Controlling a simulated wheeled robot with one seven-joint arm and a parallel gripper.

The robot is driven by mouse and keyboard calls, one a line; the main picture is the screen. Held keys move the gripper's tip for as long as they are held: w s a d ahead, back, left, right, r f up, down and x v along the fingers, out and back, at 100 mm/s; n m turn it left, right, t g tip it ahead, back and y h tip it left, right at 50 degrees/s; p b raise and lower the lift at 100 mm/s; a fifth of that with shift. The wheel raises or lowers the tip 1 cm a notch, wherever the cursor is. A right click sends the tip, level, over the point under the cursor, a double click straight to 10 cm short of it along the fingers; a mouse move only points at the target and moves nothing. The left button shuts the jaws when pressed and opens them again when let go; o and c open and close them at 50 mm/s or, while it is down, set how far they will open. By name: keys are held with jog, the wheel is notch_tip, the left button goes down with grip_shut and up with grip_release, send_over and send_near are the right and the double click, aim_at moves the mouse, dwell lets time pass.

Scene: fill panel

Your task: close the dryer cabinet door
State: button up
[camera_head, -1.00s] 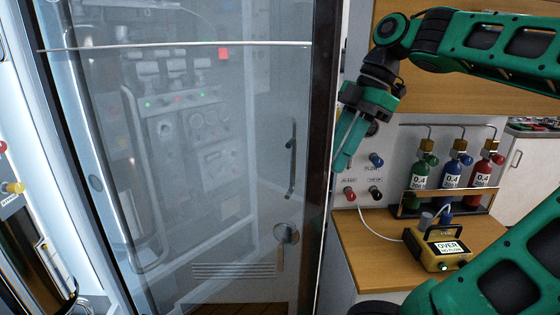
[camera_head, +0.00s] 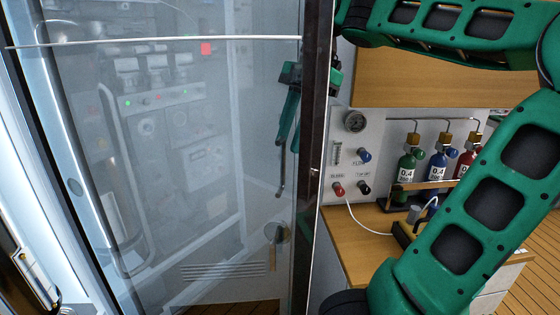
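The dryer cabinet door (camera_head: 235,225) is a large glass panel with a dark upright frame at its right edge. It stands swung out across the left and middle of the view. A long dark bar handle (camera_head: 281,178) and a round latch (camera_head: 276,232) show near that edge. My gripper (camera_head: 288,118) is on the far side of the door, seen dimly through the glass, close to the upper handle. The dark frame hides part of its wrist. I cannot tell whether its fingers touch the door or how far they are apart.
Behind the glass is a machine panel with small lights (camera_head: 150,102). Right of the door are a wall panel with gauge and knobs (camera_head: 354,121), a wooden counter (camera_head: 350,245), and green, blue and red bottles (camera_head: 437,175). My arm covers much of the right side.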

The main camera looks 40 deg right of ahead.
aim_at(283, 161)
jog(key=shift+x, duration=3)
